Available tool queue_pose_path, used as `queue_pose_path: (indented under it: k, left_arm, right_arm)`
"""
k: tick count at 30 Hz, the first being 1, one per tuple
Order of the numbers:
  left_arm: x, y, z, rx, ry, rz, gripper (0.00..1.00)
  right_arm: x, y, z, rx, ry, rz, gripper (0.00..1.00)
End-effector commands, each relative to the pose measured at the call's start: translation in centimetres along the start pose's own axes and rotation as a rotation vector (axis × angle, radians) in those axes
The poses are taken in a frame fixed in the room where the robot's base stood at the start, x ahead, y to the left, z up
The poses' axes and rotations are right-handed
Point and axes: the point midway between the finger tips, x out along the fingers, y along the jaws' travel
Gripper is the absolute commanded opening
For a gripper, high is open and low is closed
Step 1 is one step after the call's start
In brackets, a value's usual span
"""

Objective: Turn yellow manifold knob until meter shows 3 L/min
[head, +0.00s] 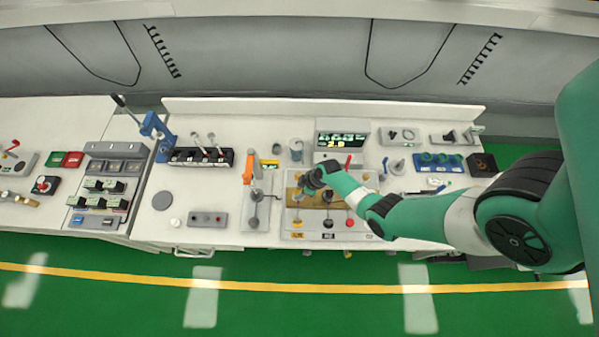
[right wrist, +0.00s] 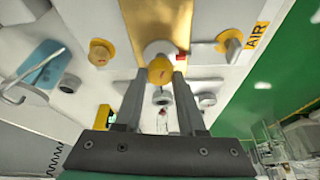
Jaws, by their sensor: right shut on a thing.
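My right gripper (head: 312,182) reaches in from the right over the brass manifold panel (head: 292,197). In the right wrist view my right gripper (right wrist: 159,75) has its two fingers on either side of a round yellow knob (right wrist: 160,70) and is shut on it. The gripper hides this knob in the head view. The brass strip (right wrist: 155,20) lies beside the knob in the wrist view. The meter (head: 342,139) stands behind the panel with lit green and yellow digits; the lower yellow ones look like 2.8, but are small. My left gripper is not in view.
Other yellow fittings (right wrist: 100,52) (right wrist: 232,40) sit close to the gripped knob. An orange upright part (head: 248,168) stands left of the panel.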

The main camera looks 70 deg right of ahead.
Motion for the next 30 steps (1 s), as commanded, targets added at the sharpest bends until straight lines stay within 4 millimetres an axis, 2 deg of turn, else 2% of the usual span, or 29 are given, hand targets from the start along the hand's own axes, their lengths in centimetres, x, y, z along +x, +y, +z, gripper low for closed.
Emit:
queue_pose_path:
  k: [19, 20, 21, 24, 30]
  left_arm:
    - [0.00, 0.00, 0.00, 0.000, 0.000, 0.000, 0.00]
    - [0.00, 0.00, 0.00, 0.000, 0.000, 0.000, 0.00]
    - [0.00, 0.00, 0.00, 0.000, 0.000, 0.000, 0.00]
    - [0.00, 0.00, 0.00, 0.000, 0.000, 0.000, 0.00]
    - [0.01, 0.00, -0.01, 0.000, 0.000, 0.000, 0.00]
  right_arm:
    - [0.04, 0.02, 0.10, -0.052, -0.003, -0.020, 0.00]
    - [0.04, 0.01, 0.11, -0.052, -0.003, -0.020, 0.45]
    - [0.04, 0.01, 0.10, -0.052, -0.003, -0.020, 0.52]
    - [0.04, 0.01, 0.09, -0.052, -0.002, -0.020, 0.69]
    - [0.02, 0.02, 0.05, -0.051, -0.002, -0.020, 0.69]
